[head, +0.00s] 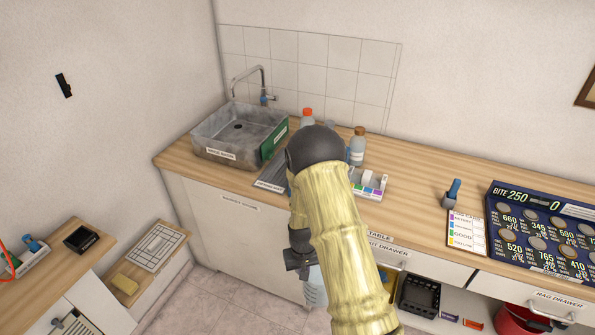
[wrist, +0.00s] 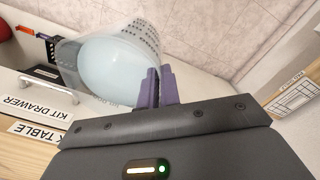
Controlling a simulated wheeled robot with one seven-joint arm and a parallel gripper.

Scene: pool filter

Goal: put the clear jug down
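The clear jug (wrist: 115,65) shows large in the wrist view, see-through, with pale blue liquid inside and rows of small marks on its side. My gripper (wrist: 160,88) has its purple fingers together at the jug's near side and looks shut on it. In the head view the jug (head: 316,288) hangs below my gripper (head: 303,265), in front of the counter's drawer fronts and above the floor. My yellow-sleeved arm covers part of the jug and most of the gripper there.
The wooden counter (head: 415,205) has bare room right of the small test box (head: 370,184). A grey sink (head: 238,135), bottles (head: 357,147), a blue-handled tool (head: 452,193) and a dark number board (head: 545,232) stand on it. A low side bench (head: 60,262) is at left.

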